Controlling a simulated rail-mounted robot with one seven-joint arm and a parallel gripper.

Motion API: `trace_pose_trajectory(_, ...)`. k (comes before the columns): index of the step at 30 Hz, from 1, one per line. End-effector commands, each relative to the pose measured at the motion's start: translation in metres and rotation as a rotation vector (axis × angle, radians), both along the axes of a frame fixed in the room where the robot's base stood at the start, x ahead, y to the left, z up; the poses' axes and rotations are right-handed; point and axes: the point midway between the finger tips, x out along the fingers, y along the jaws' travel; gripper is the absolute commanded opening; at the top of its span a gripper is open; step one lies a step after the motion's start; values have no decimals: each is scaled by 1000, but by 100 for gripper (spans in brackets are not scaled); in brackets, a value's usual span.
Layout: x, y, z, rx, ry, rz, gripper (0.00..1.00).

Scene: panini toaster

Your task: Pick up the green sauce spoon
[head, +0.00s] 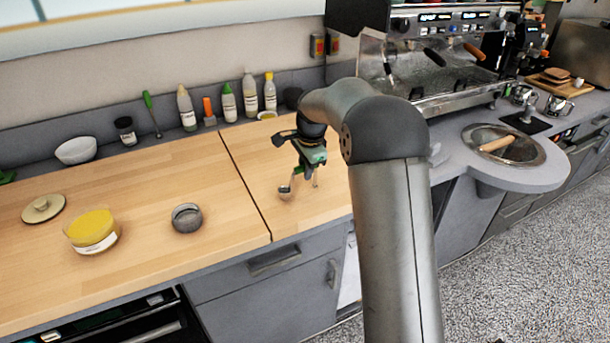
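A spoon with a round metal bowl (286,193) is at the right part of the wooden counter, in the head view. Its thin neck slants up and right to a short green part just under my gripper. My gripper (307,178) points down over the counter, right at the spoon's upper end. One pale fingertip shows to the right of the spoon. The view is too small to tell whether the fingers are closed on the handle, or whether the bowl touches the counter.
A grey round pot (187,218), a glass bowl of yellow sauce (92,232) and a lid (43,208) stand to the left. Several bottles (187,108), a green-handled utensil (151,112) and a white bowl (76,151) line the back. A coffee machine (440,75) stands right.

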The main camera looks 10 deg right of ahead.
Motion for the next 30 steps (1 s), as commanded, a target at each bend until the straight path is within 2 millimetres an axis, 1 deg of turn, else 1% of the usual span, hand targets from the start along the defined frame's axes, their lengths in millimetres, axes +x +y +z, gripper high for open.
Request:
trace_pose_trajectory(12,0,0,1,0,-1,0,0)
trace_pose_trajectory(17,1,0,9,0,-2,0,0)
trace_pose_trajectory(20,1,0,20,0,-3,1,0)
trace_pose_trajectory(22,1,1,31,1,-3,1,0)
trace_pose_trajectory(23,-3,1,36,1,-4,1,0)
trace_pose_trajectory(26,-22,5,56,0,-6,2,0)
trace_pose_trajectory(30,-50,10,91,0,-6,3,0)
